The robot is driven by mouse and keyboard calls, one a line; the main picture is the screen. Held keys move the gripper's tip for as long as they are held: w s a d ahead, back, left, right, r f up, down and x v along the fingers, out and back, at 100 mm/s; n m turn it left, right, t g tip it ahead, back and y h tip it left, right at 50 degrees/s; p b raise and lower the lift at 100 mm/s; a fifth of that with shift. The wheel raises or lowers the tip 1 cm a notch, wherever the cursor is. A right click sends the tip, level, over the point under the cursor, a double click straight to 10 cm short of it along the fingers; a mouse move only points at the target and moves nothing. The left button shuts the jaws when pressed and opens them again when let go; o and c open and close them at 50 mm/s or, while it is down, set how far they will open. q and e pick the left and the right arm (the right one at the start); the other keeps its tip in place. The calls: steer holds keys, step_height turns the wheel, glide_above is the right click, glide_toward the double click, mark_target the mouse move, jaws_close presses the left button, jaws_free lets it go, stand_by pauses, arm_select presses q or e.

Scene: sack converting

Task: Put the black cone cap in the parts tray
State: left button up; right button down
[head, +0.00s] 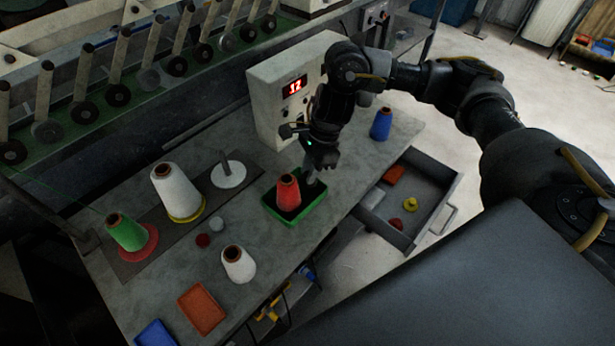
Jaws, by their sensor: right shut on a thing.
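My right gripper (314,178) points down over the right part of a green tray (272,212) on the bench, close beside a red thread cone (288,193) standing in that tray. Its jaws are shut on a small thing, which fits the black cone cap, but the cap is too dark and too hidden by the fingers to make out. I cannot tell whether it touches the tray floor. An orange tray (202,308) and a blue tray (155,334) lie at the bench's front. My left gripper is not in view.
A control box (285,95) stands behind; a blue cone (381,124) and open drawer (420,190) are right.

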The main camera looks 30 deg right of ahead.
steer(key=shift+w+a+f, duration=0.1)
steer(key=shift+w+f, duration=0.05)
steer(key=shift+f, duration=0.15)
step_height(320, 180, down, 3)
steer(key=shift+w+r+p, duration=0.1)
steer(key=shift+p, duration=0.25)
steer(key=shift+f, duration=0.2)
steer(key=shift+f, duration=0.15)
steer(key=c, duration=1.3)
jaws_free()
